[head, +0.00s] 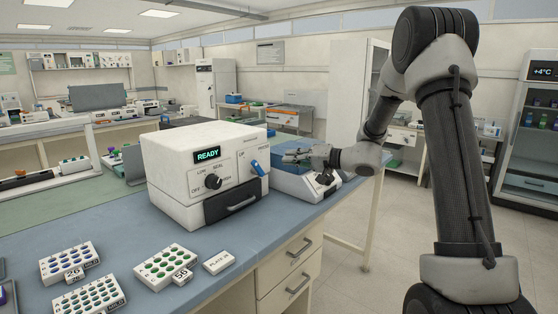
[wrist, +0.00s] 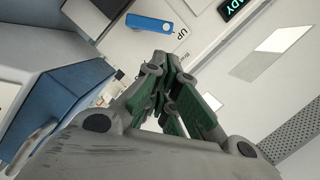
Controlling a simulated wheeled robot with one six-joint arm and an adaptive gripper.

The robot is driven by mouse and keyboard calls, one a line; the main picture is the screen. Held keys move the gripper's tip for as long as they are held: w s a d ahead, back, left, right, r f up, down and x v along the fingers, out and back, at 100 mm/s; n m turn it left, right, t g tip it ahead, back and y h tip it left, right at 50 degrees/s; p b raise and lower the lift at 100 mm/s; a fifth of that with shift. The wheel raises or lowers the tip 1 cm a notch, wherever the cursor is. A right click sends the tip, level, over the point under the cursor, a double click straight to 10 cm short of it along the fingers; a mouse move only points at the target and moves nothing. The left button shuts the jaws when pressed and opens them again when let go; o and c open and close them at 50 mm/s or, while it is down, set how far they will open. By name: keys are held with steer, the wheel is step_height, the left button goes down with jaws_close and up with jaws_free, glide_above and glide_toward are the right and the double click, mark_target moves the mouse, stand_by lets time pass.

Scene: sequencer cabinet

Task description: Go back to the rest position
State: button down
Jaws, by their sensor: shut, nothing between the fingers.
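My gripper (head: 297,155) is at the right end of the white sequencer cabinet (head: 160,165), near its front right corner and the blue lever (head: 257,168). In the wrist view my gripper (wrist: 170,62) shows green-padded fingers drawn together, with nothing held between them. The cabinet's white surface (wrist: 235,75) lies beyond the fingers, and the blue lever (wrist: 149,23) is near the "UP" label. Whether the fingers touch the cabinet cannot be told. The display (head: 207,156) reads READY. A dark knob (head: 213,181) and a dark drawer front (head: 230,201) are on the cabinet's front.
A blue and white device (head: 292,184) stands close behind my gripper on the bench; it also shows in the wrist view (wrist: 58,100). Tube racks (head: 166,262) and a "PLATE IN" block (head: 218,262) sit on the blue bench top (head: 120,223). Open floor (head: 400,250) lies right of the bench.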

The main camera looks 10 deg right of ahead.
steer(key=s+d+f+m+g+h, duration=0.15)
steer(key=s+f+g, duration=0.3)
steer(key=s, duration=0.65)
steer(key=s+d+f+m+g+h, duration=0.15)
steer(key=s+f+g, duration=0.3)
steer(key=s, duration=0.65)
steer(key=s+d+r+n+t+h, duration=0.1)
steer(key=s+d+r+n+h, duration=0.1)
steer(key=s, duration=0.4)
steer(key=s+d+r+n+h, duration=0.1)
steer(key=s+d+r+h, duration=0.3)
steer(key=s+d+r, duration=0.1)
steer(key=s+d+r+n+t+h, duration=0.1)
steer(key=s+d+r+n+h, duration=0.1)
steer(key=s+r, duration=0.3)
steer(key=s+d+h, duration=0.1)
steer(key=s, duration=0.2)
steer(key=shift+s+d+r+n+t+h, duration=0.2)
steer(key=shift+d+n+t+h, duration=0.1)
